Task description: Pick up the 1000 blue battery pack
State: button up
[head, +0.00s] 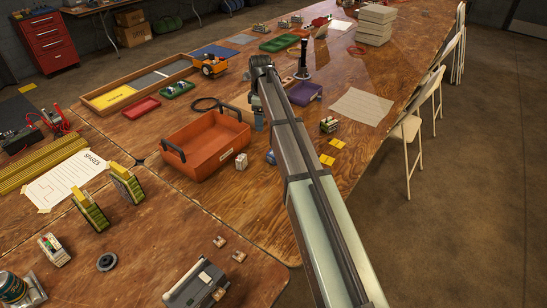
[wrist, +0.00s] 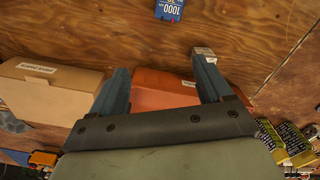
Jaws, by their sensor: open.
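The blue battery pack (wrist: 169,10) marked 1000 lies on the wooden table at the top edge of the wrist view, partly cut off. In the head view a small blue block (head: 271,157), likely the same pack, shows beside my arm, which partly hides it. My gripper (wrist: 161,62) is open, with nothing between its two blue-grey fingers. The pack is apart from the fingers, beyond their tips in the wrist view. In the head view my gripper (head: 258,118) is mostly hidden by my arm, to the right of the orange tray.
The orange tray (head: 205,150) with dark handles stands left of my arm. A small white pack (head: 241,161) stands near its front corner. A cardboard-coloured box (wrist: 50,95) is at the wrist view's left. Yellow cards (head: 337,143) lie right of my arm. Bare wood surrounds the blue pack.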

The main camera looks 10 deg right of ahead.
jog(key=s+d+m, duration=0.3)
jog(key=s+m, duration=0.1)
jog(key=m, duration=0.8)
jog(key=f+m, duration=0.3)
jog(key=f, duration=0.1)
jog(key=f+m, duration=0.3)
jog(key=f, duration=0.2)
jog(key=f+m, duration=0.4)
jog(key=f, duration=0.1)
jog(key=shift+d+f, duration=0.25)
jog(key=c, duration=1.2)
